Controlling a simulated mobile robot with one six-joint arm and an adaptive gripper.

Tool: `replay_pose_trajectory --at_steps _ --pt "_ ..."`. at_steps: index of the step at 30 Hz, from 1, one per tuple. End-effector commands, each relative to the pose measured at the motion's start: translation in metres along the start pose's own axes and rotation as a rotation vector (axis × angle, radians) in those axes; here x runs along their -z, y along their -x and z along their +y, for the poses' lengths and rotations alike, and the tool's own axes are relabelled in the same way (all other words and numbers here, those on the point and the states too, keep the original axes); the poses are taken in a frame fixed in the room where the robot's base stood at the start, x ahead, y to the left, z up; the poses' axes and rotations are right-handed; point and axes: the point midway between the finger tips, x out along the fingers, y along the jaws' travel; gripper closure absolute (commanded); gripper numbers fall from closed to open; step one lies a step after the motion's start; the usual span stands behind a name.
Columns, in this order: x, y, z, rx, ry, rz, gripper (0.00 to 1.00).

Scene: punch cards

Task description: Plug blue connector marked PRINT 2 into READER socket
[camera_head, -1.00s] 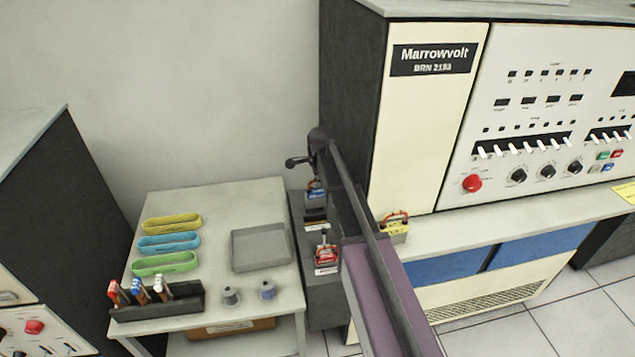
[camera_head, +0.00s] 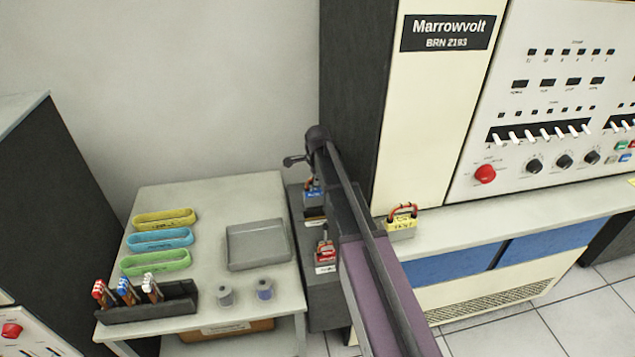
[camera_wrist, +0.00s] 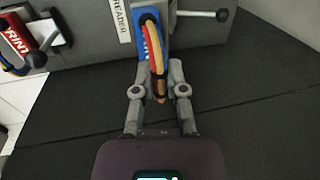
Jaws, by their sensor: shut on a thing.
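The blue connector (camera_head: 314,193), with a looped red and yellow cable, is at the upper part of the dark side unit. In the wrist view the blue connector (camera_wrist: 150,40) is right beside the white READER label (camera_wrist: 119,20), at the grey panel. My gripper (camera_wrist: 160,82) is shut on it, its fingers on both sides of the cable loop. I cannot tell whether it is seated in the READER socket, as the socket is hidden behind it. Its full lettering is not readable. A black-knobbed lever (camera_wrist: 205,15) sticks out right of the connector.
A red connector (camera_head: 325,252) sits lower on the unit, with another lever (camera_wrist: 45,45) beside it. A yellow connector (camera_head: 400,226) rests on the console ledge. The table (camera_head: 210,205) at left carries coloured bands, a grey tray (camera_head: 258,262), spools and a tool rack.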

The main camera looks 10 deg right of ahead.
Motion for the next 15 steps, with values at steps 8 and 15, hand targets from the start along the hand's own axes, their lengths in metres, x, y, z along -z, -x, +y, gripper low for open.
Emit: replay_pose_trajectory --at_steps 8,15 --pt "0.0033 -0.0016 0.0002 0.000 -0.004 0.001 1.00" --pt "0.0045 -0.0026 0.0004 0.000 -0.006 0.001 1.00"
